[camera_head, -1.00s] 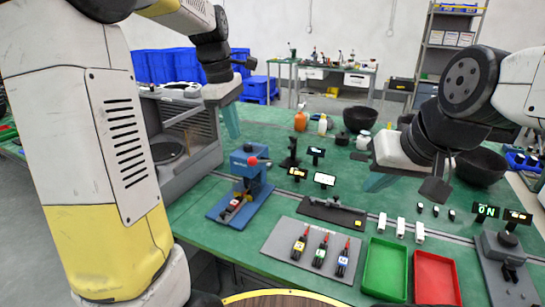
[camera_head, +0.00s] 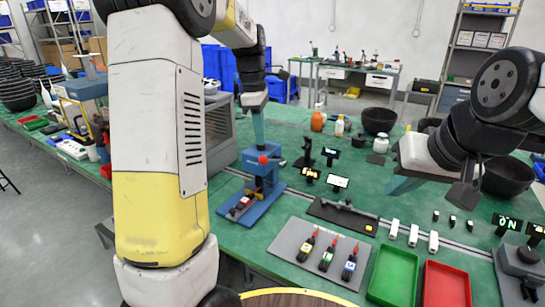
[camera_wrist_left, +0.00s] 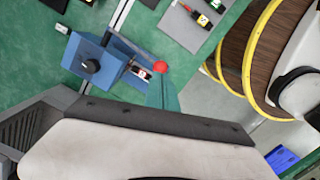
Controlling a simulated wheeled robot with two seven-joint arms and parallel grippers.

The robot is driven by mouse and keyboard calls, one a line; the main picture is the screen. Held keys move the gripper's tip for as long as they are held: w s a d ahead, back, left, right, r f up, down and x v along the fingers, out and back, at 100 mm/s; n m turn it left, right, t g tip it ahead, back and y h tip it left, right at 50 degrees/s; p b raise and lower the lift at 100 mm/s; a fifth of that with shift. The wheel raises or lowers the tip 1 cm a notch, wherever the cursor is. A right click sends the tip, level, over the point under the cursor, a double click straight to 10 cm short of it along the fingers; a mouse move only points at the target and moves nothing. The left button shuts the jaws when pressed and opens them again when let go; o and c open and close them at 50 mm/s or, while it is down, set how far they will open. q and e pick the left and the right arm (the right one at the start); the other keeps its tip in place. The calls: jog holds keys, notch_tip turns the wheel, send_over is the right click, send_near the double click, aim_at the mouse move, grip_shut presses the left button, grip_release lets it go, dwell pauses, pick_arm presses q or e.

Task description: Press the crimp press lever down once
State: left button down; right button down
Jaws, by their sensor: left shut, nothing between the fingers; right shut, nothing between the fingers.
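The crimp press is a blue device (camera_head: 260,190) on a blue base, standing on the green bench left of centre in the head view. Its lever ends in a red ball (camera_head: 263,160); the press (camera_wrist_left: 92,66) and ball (camera_wrist_left: 160,67) also show in the left wrist view. My left gripper (camera_head: 260,138) is shut and empty, pointing down just above the red ball; its teal fingers (camera_wrist_left: 162,92) appear close beside the ball in the wrist view. Whether they touch cannot be told. My right gripper (camera_head: 400,186) is shut and empty over the right of the bench.
A grey mat (camera_head: 292,240) with several labelled tools lies right of the press. A green tray (camera_head: 394,276) and a red tray (camera_head: 446,287) lie further right. A dark holder (camera_head: 342,215) and small displays stand behind the mat. A grey machine (camera_head: 221,135) stands left of the press.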

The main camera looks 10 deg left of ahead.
aim_at(262, 162)
pick_arm(q)
jog(key=shift+d+f, duration=0.2)
jog(key=shift+f, duration=2.2)
jog(key=shift+f, duration=2.2)
